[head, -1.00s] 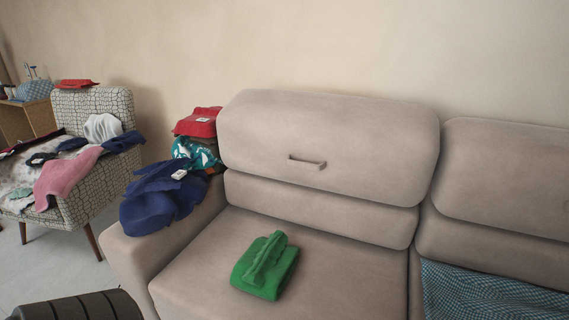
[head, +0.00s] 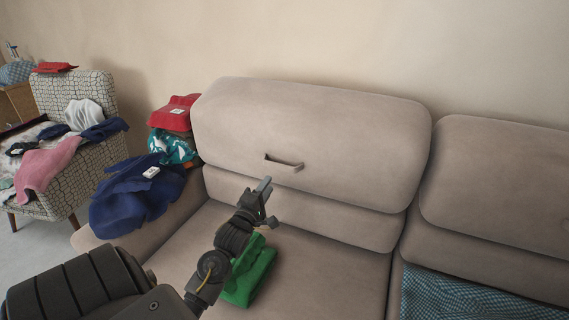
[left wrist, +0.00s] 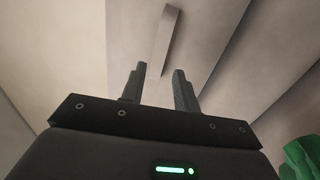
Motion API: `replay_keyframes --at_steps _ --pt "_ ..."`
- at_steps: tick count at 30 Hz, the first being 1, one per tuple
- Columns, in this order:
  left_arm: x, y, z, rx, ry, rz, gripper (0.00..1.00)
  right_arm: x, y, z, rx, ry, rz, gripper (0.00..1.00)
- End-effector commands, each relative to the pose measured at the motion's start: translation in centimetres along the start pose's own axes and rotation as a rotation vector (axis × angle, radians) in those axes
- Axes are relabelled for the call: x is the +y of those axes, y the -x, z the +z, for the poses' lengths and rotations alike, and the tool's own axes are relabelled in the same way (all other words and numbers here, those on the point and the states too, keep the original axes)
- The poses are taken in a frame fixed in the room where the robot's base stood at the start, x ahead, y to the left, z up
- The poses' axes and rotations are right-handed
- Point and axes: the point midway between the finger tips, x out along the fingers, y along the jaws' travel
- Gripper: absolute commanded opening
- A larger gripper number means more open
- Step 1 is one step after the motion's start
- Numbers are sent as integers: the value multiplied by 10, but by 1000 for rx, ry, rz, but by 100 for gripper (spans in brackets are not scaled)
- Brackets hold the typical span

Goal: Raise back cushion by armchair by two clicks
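The beige back cushion (head: 315,135) nearest the armchair stands at the left end of the sofa. A small bar handle (head: 284,162) sticks out of its front face. My left gripper (head: 266,203) is in front of the cushion, a little below and left of the handle in the head view, and does not touch it. In the left wrist view its two fingers (left wrist: 158,88) stand apart with nothing between them, and the handle (left wrist: 166,40) shows just beyond them. My right gripper is not in view.
A folded green cloth (head: 252,270) lies on the seat beneath my left arm. Blue (head: 135,195), teal and red clothes are piled on the sofa arm. The patterned armchair (head: 75,95) holds more laundry. A checked blue cloth (head: 470,298) lies on the right seat.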

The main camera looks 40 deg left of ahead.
Motion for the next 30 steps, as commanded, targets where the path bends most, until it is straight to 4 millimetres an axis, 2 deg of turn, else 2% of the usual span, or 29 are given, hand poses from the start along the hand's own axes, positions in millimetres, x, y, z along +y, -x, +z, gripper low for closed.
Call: replay_keyframes --at_steps 5,15,19,24,30 --pt "0 -10 -4 6 -3 -1 31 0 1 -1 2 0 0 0" --pt "-1 -73 -2 3 -5 -2 31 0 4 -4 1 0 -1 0" --pt "-2 -91 -2 3 -5 -3 31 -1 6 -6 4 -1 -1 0" --pt "-2 -104 0 1 -5 -4 31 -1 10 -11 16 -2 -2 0" --pt "-2 -106 -1 2 -5 -5 31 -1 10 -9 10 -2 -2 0"
